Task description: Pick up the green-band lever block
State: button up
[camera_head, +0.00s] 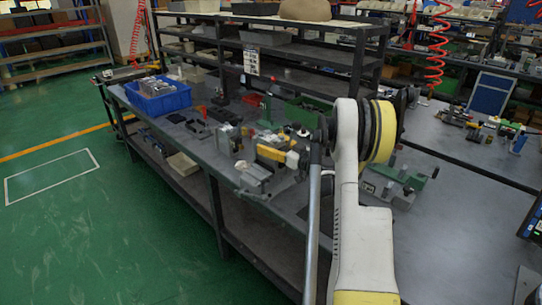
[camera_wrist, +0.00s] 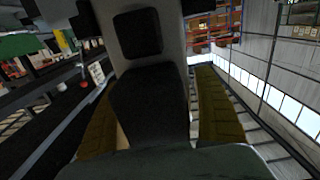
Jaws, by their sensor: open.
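A grey block with green parts and a green-tipped lever (camera_head: 398,180) sits on the bench just right of my arm, which partly hides it. I cannot tell for sure whether this is the green-band lever block. Other grey valve blocks stand left of my arm, one near the bench's front edge (camera_head: 255,178) and one farther back (camera_head: 227,137). My gripper (camera_wrist: 155,88) shows in the wrist view with its two yellowish fingers apart and nothing visible held between them. The wrist view shows no block. In the head view I cannot make out the fingers clearly.
The grey workbench (camera_head: 205,150) is crowded with tools and parts. A blue bin (camera_head: 158,103) of parts stands at its left end. Shelving (camera_head: 300,52) rises behind. The right-hand bench top (camera_head: 460,220) is mostly bare. Green floor lies open at left.

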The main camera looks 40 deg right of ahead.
jog(key=shift+c, duration=0.3)
jog(key=c, duration=1.4)
jog(key=shift+c, duration=0.2)
jog(key=shift+r, duration=0.15)
